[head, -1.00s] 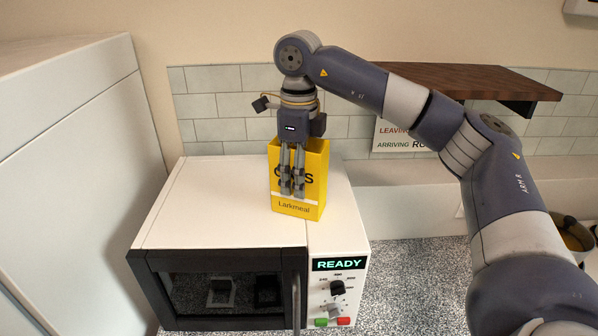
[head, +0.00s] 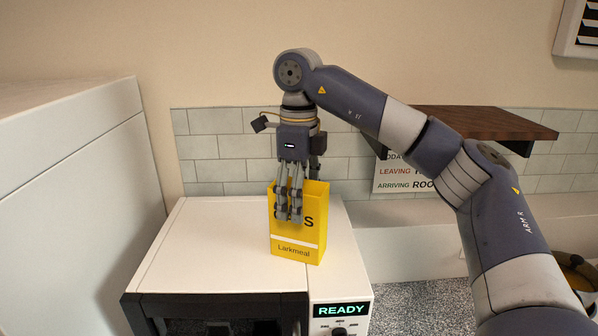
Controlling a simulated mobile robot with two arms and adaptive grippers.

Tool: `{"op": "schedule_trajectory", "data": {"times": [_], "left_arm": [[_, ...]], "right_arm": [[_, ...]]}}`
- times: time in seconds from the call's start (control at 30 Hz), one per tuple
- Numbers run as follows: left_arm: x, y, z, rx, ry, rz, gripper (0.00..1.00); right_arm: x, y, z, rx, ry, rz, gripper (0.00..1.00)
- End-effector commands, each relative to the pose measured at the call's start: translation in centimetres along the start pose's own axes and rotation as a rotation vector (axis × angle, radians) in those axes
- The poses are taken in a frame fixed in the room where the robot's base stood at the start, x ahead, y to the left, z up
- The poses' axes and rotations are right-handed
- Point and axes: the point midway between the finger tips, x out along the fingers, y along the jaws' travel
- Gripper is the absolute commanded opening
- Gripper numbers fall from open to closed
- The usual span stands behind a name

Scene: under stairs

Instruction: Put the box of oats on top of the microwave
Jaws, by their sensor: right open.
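The yellow box of oats (head: 300,235), marked "Larkmeal", stands upright on the white top of the microwave (head: 210,245), towards its right side. My right gripper (head: 288,215) points down at the box, its fingers open in front of the upper part of the box and covering some of the lettering. Whether a finger touches the box I cannot tell. The microwave's display reads "READY"; its lower front is cut off by the picture edge. My left gripper is not in view.
A tall white cabinet (head: 75,190) stands close on the left. A dark wooden shelf (head: 470,124) juts from the tiled wall at right, above a paper sign (head: 400,178). A pot (head: 578,270) sits at the far right. The microwave top left of the box is clear.

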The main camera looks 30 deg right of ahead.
Motion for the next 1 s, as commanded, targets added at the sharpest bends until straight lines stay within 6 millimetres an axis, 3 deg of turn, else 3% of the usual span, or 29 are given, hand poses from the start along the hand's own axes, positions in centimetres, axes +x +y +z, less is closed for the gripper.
{"op": "schedule_trajectory", "data": {"times": [0.1,0.4,1.0], "left_arm": [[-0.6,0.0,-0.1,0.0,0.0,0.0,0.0],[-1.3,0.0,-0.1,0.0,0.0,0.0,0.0],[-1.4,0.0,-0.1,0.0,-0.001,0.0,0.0]], "right_arm": [[-2.8,0.0,0.0,0.002,-0.004,-0.004,0.7],[-6.7,0.0,0.0,0.0,-0.002,-0.002,0.7],[-7.5,0.0,0.0,0.0,-0.001,0.0,0.7]]}}
